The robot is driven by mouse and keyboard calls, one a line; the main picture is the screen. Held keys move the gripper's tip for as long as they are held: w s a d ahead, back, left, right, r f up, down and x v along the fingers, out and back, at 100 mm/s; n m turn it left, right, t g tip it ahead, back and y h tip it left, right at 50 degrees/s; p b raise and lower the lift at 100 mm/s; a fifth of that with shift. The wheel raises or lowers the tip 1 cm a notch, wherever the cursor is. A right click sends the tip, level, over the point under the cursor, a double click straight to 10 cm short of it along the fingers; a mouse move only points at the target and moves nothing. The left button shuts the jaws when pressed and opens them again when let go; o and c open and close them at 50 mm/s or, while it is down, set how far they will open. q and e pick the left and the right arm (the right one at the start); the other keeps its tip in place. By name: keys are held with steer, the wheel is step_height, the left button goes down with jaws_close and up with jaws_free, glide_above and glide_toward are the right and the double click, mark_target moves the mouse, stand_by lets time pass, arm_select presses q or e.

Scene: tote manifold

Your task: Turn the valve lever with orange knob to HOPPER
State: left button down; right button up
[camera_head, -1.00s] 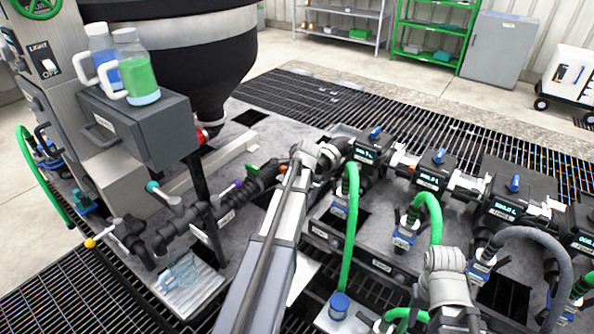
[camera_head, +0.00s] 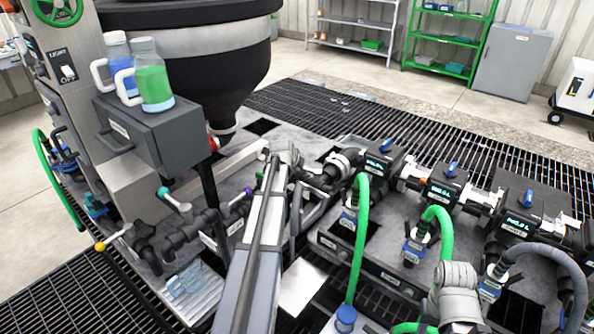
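A row of valve levers with coloured knobs stands on the pipework left of centre. The yellow knob (camera_head: 100,246), the teal knob (camera_head: 162,191) and the purple knob (camera_head: 248,191) show. I cannot make out the orange knob; my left arm covers part of this row. My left gripper (camera_head: 284,157) is at the far end of that arm, right of the purple knob, among the pipes. Its fingers are too small and overlapped to tell whether they are open. The HOPPER label cannot be read. Part of my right arm shows at the lower right, its gripper out of view.
A black hopper (camera_head: 185,65) stands behind the pipes. A grey box (camera_head: 150,135) carries blue and green bottles (camera_head: 152,80). Blue-handled valves (camera_head: 451,170) and green hoses (camera_head: 360,235) crowd the right side.

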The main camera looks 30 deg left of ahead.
arm_select(q)
steer(key=shift+w+a, duration=0.35)
steer(key=shift+w, duration=0.05)
stand_by(0.4)
steer(key=shift+s, duration=0.15)
arm_select(e)
steer(key=shift+a, duration=0.1)
